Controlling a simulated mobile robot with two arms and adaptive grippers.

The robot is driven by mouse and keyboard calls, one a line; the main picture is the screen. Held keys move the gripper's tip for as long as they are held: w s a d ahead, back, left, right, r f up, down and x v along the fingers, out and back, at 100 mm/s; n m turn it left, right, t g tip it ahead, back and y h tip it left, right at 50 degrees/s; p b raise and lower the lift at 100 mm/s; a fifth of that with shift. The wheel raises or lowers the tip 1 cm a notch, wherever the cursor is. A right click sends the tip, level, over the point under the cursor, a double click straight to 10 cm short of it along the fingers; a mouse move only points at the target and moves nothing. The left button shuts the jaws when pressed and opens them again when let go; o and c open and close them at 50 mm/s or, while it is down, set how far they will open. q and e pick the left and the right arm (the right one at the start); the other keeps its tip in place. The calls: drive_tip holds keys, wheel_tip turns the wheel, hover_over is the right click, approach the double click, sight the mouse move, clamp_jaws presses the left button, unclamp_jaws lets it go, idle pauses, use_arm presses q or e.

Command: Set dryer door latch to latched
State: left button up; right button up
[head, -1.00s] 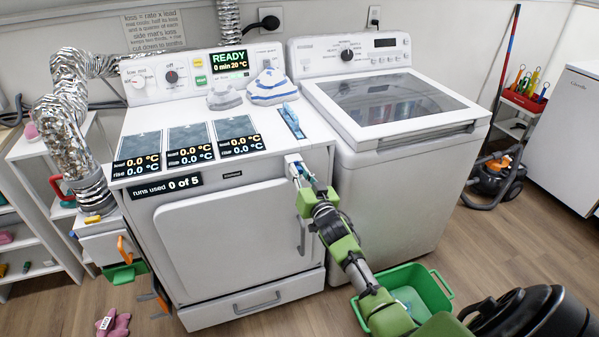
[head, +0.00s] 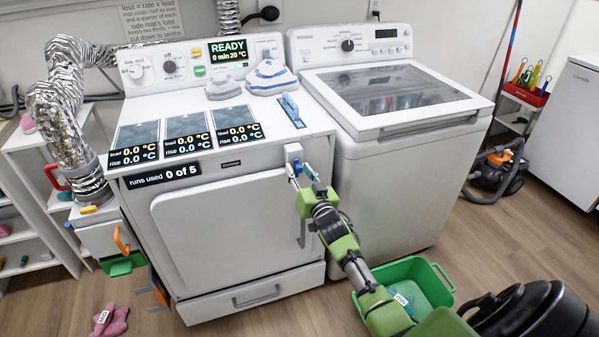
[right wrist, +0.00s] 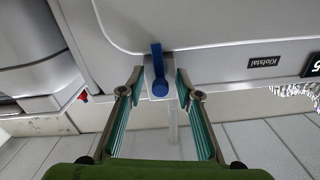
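The dryer (head: 235,235) is the white machine on the left in the head view, with its front door (head: 225,225) flat against the front. The blue door latch (right wrist: 158,72) is a small lever on a pale mount at the edge of the dryer front. In the head view it is small and partly hidden by my right gripper (head: 305,172). In the right wrist view my right gripper (right wrist: 161,82) has its two fingers spread, one on each side of the latch. Contact with the latch cannot be told. My left gripper is not seen.
A white washer (head: 390,170) stands close on the right. A green basket (head: 440,300) is on the floor under my right arm. A pink toy (head: 112,320) lies on the floor at left.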

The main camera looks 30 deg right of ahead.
drive_tip(key=v, duration=1.2)
idle(0.3)
drive_tip(key=s+a+f+n+g+y, duration=0.1)
drive_tip(key=s+a+f+g, duration=0.3)
drive_tip(key=f, duration=0.8)
drive_tip(key=s+a+f+n+g+y, duration=0.1)
drive_tip(key=s+a+f+g, duration=0.15)
drive_tip(key=s+f, duration=0.65)
drive_tip(key=s+a+f+n+g+y, duration=0.15)
drive_tip(key=a+f, duration=0.25)
drive_tip(key=f, duration=1.2)
drive_tip(key=s+a+f+n+g, duration=0.1)
drive_tip(key=s+f, duration=0.4)
drive_tip(key=s, duration=0.6)
drive_tip(key=s+a+f+n+g, duration=0.1)
drive_tip(key=s+a+f+g, duration=0.2)
drive_tip(key=s, duration=0.9)
drive_tip(key=s+a+f+n+g, duration=0.2)
drive_tip(key=s+f+g, duration=0.2)
drive_tip(key=s+f, duration=0.4)
drive_tip(key=s, duration=0.4)
drive_tip(key=shift+f+g, duration=0.3)
drive_tip(key=shift+f, duration=0.1)
drive_tip(key=shift+w+y, duration=0.1)
drive_tip(key=shift+y, duration=0.15)
